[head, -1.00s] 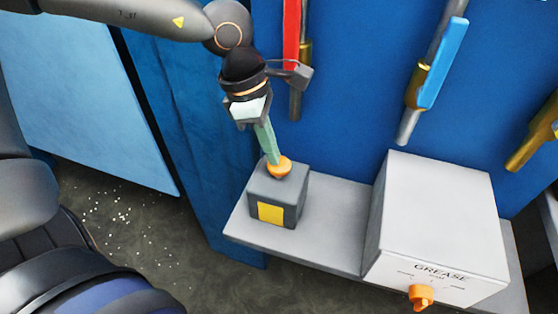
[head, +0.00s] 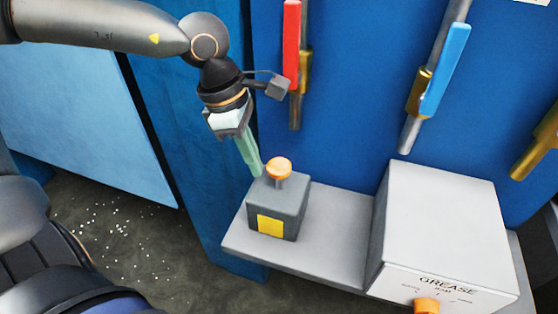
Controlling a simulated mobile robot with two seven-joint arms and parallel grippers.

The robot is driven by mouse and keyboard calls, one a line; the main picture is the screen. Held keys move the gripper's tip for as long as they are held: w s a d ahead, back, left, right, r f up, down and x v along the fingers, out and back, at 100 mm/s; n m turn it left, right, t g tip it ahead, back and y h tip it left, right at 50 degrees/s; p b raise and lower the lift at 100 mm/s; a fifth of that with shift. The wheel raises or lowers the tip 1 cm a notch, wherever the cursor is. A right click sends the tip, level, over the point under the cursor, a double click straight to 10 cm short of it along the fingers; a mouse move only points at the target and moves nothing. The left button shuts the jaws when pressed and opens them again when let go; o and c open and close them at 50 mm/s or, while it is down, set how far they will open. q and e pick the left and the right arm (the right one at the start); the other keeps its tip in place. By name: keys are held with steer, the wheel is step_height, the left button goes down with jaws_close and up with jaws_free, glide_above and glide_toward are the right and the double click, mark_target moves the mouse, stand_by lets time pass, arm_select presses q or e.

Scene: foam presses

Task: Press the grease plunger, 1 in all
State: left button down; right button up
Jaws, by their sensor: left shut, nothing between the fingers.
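The grease plunger (head: 279,168) is an orange round knob on a short grey stem. It stands raised above a dark grey box (head: 277,207) with a yellow square on its front. My left gripper (head: 257,172) is shut and empty, its green fingers pointing down just left of the knob. The fingertips look apart from the knob, near the back left edge of the box top. My right gripper is not in view.
The box stands on a grey shelf (head: 335,230). A large grey cabinet marked GREASE (head: 440,225) with an orange dial (head: 427,305) stands to the right. Red (head: 291,45) and blue (head: 444,70) handles hang on pipes against the blue wall.

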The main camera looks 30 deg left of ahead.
arm_select(q)
steer(key=p+v, duration=0.1)
steer(key=v, duration=1.1)
steer(key=shift+r, duration=0.25)
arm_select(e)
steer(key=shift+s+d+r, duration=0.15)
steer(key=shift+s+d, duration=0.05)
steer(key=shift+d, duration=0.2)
arm_select(q)
steer(key=shift+s, duration=0.1)
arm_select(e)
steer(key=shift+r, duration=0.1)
